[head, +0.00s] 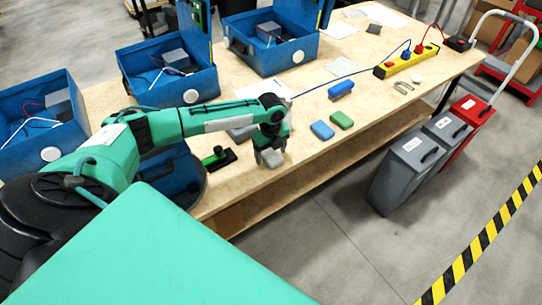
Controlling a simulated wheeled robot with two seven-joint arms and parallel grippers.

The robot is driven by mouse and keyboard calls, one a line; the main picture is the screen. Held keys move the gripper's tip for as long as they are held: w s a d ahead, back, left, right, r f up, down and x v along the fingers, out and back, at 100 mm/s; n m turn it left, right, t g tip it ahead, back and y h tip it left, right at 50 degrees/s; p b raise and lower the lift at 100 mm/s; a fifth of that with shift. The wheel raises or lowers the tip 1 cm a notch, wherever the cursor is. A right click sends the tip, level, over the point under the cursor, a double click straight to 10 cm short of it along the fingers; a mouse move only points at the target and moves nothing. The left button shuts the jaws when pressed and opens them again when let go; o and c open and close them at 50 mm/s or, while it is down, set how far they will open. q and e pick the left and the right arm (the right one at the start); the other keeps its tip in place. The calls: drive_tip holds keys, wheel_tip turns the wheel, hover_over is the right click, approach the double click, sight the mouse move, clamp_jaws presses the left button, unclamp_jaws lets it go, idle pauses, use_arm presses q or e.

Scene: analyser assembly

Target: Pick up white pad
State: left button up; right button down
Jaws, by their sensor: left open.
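A small pale grey-white pad (272,160) lies on the wooden table near its front edge. My left gripper (269,149) points down right over it, with its fingers open. The fingers partly cover the pad, and I cannot tell whether they touch it. My right gripper is not in view.
A blue pad (322,130) and a green pad (341,120) lie to the right. A green-handled tool (216,157) lies to the left, and a grey block (241,133) sits behind. Open blue cases (180,95) line the back. A yellow power strip (405,62) is farther right.

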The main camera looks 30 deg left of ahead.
sight(271, 154)
use_arm(q)
drive_tip(key=c, duration=1.1)
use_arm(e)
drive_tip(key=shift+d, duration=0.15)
use_arm(q)
drive_tip(key=shift+o, duration=0.2)
drive_tip(key=shift+r, duration=0.15)
